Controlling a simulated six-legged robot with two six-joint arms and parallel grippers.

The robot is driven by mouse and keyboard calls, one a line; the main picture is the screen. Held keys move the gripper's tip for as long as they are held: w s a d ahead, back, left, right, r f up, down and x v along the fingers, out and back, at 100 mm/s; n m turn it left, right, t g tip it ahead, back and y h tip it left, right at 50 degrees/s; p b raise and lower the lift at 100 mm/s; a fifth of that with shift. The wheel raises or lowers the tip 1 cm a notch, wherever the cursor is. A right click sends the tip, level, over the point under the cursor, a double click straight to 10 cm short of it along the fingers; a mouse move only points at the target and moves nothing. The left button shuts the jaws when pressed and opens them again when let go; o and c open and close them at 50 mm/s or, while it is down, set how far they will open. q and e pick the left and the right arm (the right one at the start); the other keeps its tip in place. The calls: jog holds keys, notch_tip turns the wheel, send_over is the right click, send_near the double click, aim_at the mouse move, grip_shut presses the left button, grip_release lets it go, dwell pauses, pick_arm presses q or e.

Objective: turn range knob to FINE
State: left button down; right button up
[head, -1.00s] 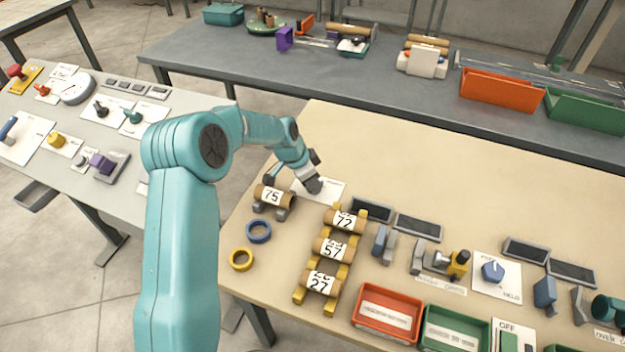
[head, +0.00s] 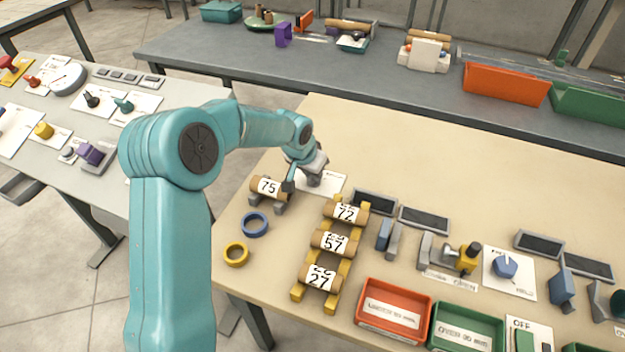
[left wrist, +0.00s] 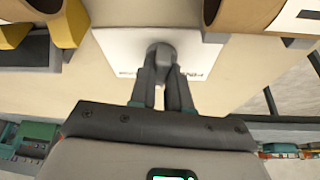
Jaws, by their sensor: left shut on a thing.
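A grey knob (left wrist: 160,49) stands on a white plate (left wrist: 120,45) in the left wrist view. The plate's printed lettering is too small to read. My left gripper (left wrist: 163,72) is shut on the knob, with its fingers to either side of it. In the head view the left gripper (head: 312,179) is over the same white plate (head: 333,183), just right of the roll marked 75; there the knob is hidden by the gripper. My right gripper is in neither view.
The roll marked 75 (head: 268,187) sits on a grey cradle close to my left gripper. A yellow rack (head: 299,292) holds rolls marked 72, 57 and 27. Blue (head: 255,225) and yellow rings (head: 236,255) lie left. The tabletop behind the plate is clear.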

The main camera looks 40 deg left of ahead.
pick_arm(q)
jog(key=n+b, duration=0.2)
jog(key=n+y+b, duration=0.1)
jog(key=b, duration=0.2)
jog(key=f+n+y+b, duration=0.1)
jog(key=n+b, duration=0.1)
jog(key=shift+d+n+g, duration=0.2)
jog(key=shift+n+g, duration=0.1)
jog(key=shift+g, duration=0.1)
jog(key=shift+r+n+b, duration=0.1)
jog(key=shift+n+b, duration=0.3)
jog(key=shift+b, duration=0.05)
jog(key=shift+r+n+g+y+b, duration=0.15)
jog(key=shift+n+g+y+b, duration=0.35)
jog(key=shift+n, duration=0.7)
jog(key=shift+d+n+y+b, duration=0.1)
jog(key=shift+n+y+b, duration=0.25)
jog(key=shift+n, duration=0.85)
jog(key=shift+g, duration=0.3)
jog(key=c, duration=1.1)
grip_release()
jog(key=shift+r, duration=0.1)
jog(key=shift+w, duration=0.15)
jog(key=shift+r, duration=0.1)
